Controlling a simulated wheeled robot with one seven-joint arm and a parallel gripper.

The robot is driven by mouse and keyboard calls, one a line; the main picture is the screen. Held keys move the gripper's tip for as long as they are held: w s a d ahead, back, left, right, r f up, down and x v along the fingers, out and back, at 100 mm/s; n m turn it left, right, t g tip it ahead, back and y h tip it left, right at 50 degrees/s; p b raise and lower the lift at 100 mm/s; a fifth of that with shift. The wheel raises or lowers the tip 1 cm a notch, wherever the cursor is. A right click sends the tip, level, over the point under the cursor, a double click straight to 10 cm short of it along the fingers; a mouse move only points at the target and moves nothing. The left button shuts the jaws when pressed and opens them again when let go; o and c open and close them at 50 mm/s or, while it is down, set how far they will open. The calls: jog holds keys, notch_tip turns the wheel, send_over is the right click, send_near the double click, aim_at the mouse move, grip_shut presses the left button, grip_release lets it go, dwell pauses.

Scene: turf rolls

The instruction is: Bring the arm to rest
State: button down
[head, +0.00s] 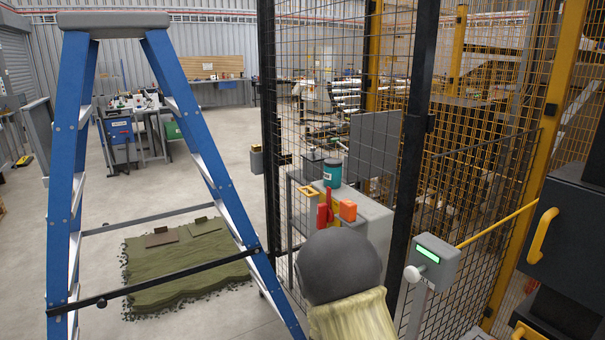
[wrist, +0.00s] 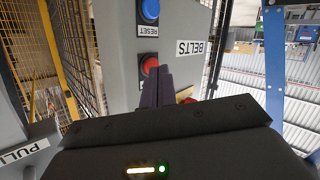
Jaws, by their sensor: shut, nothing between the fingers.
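My gripper (wrist: 157,73) shows in the wrist view with its two dark fingers side by side, shut and empty. They point at a grey panel (wrist: 184,60) that bears a blue button (wrist: 149,10) labelled RESET, a red button (wrist: 150,65) and a label reading BELTS. The fingertips overlap the panel just beside the red button; I cannot tell whether they touch it. In the head view my arm (head: 340,268) shows as a dark rounded joint and a pale yellow sleeve at bottom centre. My gripper is not clearly visible there.
A blue stepladder (head: 66,170) stands at the left, with green turf (head: 185,270) on the floor behind it. A grey box with a green display (head: 433,262) stands right of my arm.

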jog(key=s+d+r+g+y+p, duration=0.1)
jog(key=s+g, duration=0.3)
jog(key=s, duration=0.5)
jog(key=s+d+r+g+y+p, duration=0.1)
jog(key=s+r+g, duration=0.3)
jog(key=s, duration=0.6)
jog(key=s+d+r+g+y+p, duration=0.1)
jog(key=s+d+r+g+p, duration=0.1)
jog(key=s, duration=0.7)
jog(key=shift+s+d+r+g+y+p, duration=0.15)
jog(key=shift+s+g+y+p, duration=0.25)
jog(key=shift+g+p, duration=0.45)
jog(key=shift+w, duration=0.1)
